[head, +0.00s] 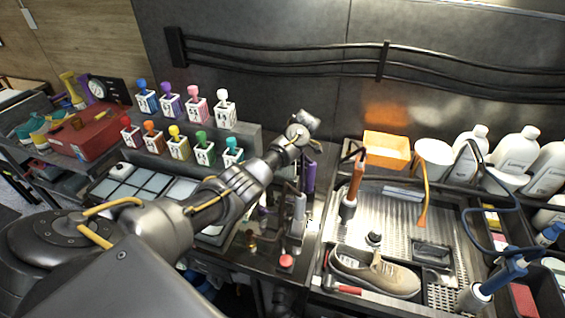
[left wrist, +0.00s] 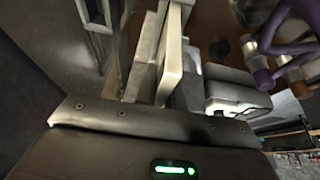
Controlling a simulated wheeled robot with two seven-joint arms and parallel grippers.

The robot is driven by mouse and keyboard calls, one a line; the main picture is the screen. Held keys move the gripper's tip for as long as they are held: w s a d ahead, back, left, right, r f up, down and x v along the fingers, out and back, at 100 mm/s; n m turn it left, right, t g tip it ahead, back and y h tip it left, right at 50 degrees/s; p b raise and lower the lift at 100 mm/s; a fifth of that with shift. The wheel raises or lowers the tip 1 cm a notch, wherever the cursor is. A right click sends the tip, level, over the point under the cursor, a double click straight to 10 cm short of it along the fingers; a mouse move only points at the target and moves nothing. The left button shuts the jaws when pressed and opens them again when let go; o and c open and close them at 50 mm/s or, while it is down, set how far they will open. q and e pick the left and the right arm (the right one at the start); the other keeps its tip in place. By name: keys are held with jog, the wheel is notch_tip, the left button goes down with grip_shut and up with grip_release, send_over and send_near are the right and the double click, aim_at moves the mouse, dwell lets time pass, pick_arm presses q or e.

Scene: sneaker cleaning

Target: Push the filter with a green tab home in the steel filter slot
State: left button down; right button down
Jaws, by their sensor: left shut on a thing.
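My left arm comes in from the left in the head view, and its gripper (head: 297,222) points down over the dark bench left of the sink. In the left wrist view the gripper (left wrist: 160,50) is shut on a thin pale piece (left wrist: 175,45), which I take to be the filter. Its green tab cannot be made out in either view. The steel filter slot cannot be picked out; the arm and gripper cover much of that area. I cannot tell how far the filter sits in a slot. My right gripper is not in view.
The sink tray (head: 400,215) holds a sneaker (head: 374,272). White bottles (head: 517,150) and an orange box (head: 387,150) stand behind. Coloured stamp-like holders (head: 178,143) line the back left.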

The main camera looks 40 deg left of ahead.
pick_arm(q)
jog(key=shift+f+b, duration=0.45)
jog(key=shift+f, duration=0.45)
jog(key=c, duration=1.4)
grip_release()
jog(key=shift+r, duration=0.1)
jog(key=b+v, duration=0.1)
jog(key=v, duration=0.4)
jog(key=shift+w+b, duration=0.1)
jog(key=shift+b, duration=0.3)
jog(key=p+v, duration=0.2)
jog(key=v, duration=0.3)
jog(key=shift+p, duration=0.4)
jog(key=shift+d+r+p, duration=0.15)
jog(key=shift+r+p, duration=0.2)
jog(key=shift+p, duration=0.05)
jog(key=shift+f, duration=0.1)
